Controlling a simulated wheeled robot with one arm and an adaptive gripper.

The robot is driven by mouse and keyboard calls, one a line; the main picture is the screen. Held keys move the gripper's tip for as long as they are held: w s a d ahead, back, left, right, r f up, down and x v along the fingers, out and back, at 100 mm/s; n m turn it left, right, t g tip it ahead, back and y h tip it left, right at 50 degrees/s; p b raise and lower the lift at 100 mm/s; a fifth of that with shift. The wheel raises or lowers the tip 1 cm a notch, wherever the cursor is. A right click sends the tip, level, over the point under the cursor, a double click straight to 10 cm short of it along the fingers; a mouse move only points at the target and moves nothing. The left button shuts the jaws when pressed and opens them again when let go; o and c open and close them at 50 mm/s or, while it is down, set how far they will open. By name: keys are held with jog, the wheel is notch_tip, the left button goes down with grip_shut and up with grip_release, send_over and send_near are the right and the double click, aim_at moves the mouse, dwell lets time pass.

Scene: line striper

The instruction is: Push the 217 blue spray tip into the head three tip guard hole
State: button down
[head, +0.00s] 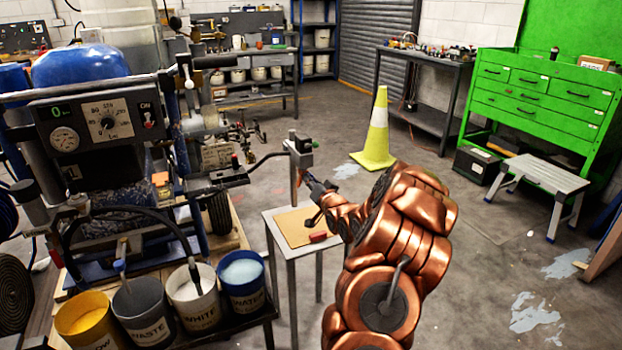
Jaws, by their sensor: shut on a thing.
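My gripper (310,187) is at the end of my copper-coloured arm, above the back right of a small side table (291,265). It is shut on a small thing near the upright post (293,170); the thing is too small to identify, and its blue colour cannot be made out. The post carries a dark box-like head (301,144) and stands at the end of a bent black arm from the line striper (105,120). I cannot make out which part is head three, its tip guard or the hole. I cannot tell whether my gripper touches the post.
A tan board (291,226) and a small red object (318,237) lie on the side table. Paint buckets (243,283) stand at the front left. A yellow cone (376,140), a grey step stool (546,176) and a green tool cabinet (538,96) stand beyond. Floor at right is mostly clear.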

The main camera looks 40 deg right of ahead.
jog(key=shift+m+p, duration=1.4)
jog(key=shift+m+p, duration=1.45)
jog(key=shift+m, duration=3.05)
jog(key=shift+w+m+b, duration=0.1)
jog(key=shift+m+b, duration=0.3)
jog(key=shift+m, duration=4.2)
